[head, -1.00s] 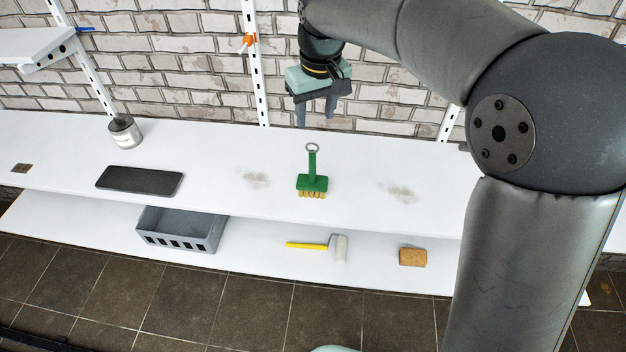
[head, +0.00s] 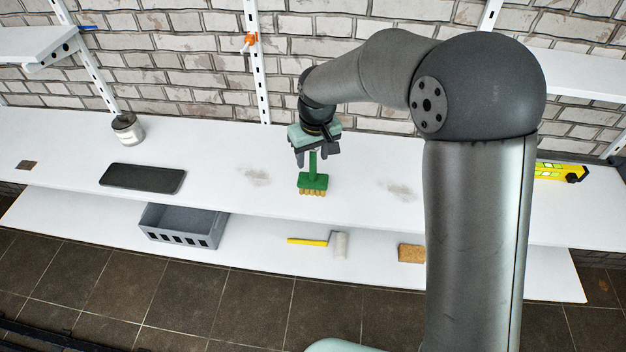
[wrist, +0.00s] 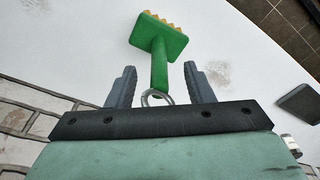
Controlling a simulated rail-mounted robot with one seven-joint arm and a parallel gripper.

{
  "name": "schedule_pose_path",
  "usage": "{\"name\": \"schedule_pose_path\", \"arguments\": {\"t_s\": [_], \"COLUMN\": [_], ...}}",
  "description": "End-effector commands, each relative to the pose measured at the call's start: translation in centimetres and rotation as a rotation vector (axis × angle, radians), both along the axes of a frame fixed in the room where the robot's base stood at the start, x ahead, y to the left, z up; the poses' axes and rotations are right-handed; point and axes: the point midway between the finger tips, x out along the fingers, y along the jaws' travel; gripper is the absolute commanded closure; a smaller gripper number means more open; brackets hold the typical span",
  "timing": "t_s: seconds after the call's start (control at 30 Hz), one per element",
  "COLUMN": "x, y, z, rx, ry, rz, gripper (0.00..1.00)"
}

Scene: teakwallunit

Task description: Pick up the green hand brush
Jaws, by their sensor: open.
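The green hand brush (head: 313,183) lies on the upper white shelf, its yellow bristles toward the front edge and its handle toward the wall. My gripper (head: 314,153) is open above the handle end, and it hides the brush's ring in the head view. In the wrist view, the brush (wrist: 158,45) shows its green block and handle ahead of my gripper (wrist: 160,85). The handle end and metal ring lie between the two spread fingers. I cannot tell the exact height of the fingers above the handle.
On the upper shelf (head: 230,194) are a black flat tray (head: 142,178), a metal can (head: 127,128) and a yellow level (head: 560,172). The lower shelf holds a grey crate (head: 182,226), a mallet (head: 339,243) and a sponge (head: 411,252). The shelf around the brush is clear.

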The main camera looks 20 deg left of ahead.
Motion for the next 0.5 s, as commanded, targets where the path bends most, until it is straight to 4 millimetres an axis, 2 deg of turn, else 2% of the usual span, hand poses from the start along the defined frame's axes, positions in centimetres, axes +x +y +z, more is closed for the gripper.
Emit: {"name": "schedule_pose_path", "arguments": {"t_s": [0.2,0.23,0.4,0.5], "x": [0.01,0.01,0.02,0.02], "y": [0.01,0.01,0.01,0.01], "z": [-0.20,-0.20,-0.18,-0.17], "rx": [0.000,0.000,0.000,0.000], "ry": [0.000,0.000,0.000,0.000], "rz": [0.000,0.000,0.000,0.000], "gripper": [0.53,0.55,1.00,1.00]}}
